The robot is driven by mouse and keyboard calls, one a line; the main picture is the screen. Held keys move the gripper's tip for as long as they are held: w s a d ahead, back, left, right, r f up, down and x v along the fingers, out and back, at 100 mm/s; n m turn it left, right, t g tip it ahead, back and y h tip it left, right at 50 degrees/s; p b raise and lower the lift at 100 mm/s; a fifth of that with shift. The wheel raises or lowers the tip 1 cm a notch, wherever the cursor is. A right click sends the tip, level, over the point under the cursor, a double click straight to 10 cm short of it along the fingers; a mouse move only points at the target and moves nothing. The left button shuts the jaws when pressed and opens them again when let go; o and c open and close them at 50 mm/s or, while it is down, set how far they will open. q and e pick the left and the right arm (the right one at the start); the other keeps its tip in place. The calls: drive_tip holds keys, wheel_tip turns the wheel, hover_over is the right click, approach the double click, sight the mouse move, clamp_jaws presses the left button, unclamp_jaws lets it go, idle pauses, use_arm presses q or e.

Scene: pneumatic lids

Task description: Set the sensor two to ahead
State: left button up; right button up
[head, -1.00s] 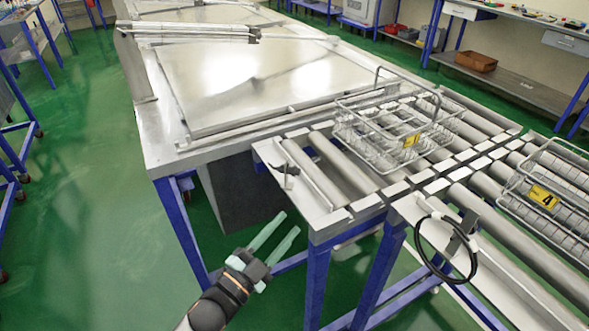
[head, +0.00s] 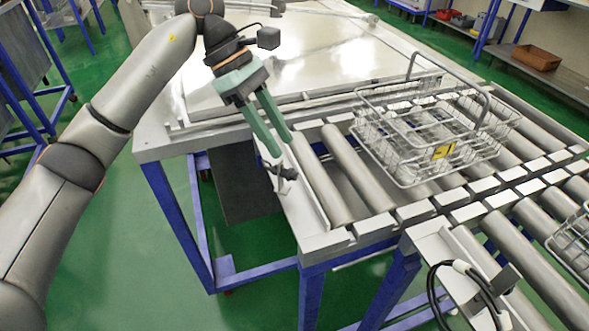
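A small black sensor (head: 286,171) sits on the left edge of the roller conveyor, near its front left corner. Its number and exact direction are too small to tell. My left gripper (head: 281,147) reaches down from above with its two green fingers apart, and its fingertips are just above and behind the sensor. I cannot tell whether they touch it. A second dark bracket-like part (head: 508,278) with a coiled black cable is on the front conveyor at the lower right. My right gripper is not in view.
A wire basket (head: 405,181) with a yellow label stands on the rollers. Another basket (head: 574,243) is cut off at the right edge. A large metal table top (head: 330,60) lies behind the sensor. Green floor is open at the left.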

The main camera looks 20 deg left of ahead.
sight(281, 167)
use_arm(q)
drive_tip(key=shift+t+y, duration=0.3)
drive_tip(key=shift+y, duration=0.5)
drive_tip(key=x, duration=0.3)
drive_tip(key=a+x, duration=0.1)
drive_tip(key=x, duration=0.2)
drive_tip(key=w+a+f+x, duration=0.1)
drive_tip(key=x, duration=0.2)
drive_tip(key=shift+d+f, duration=0.1)
drive_tip(key=shift+f, duration=0.25)
clamp_jaws()
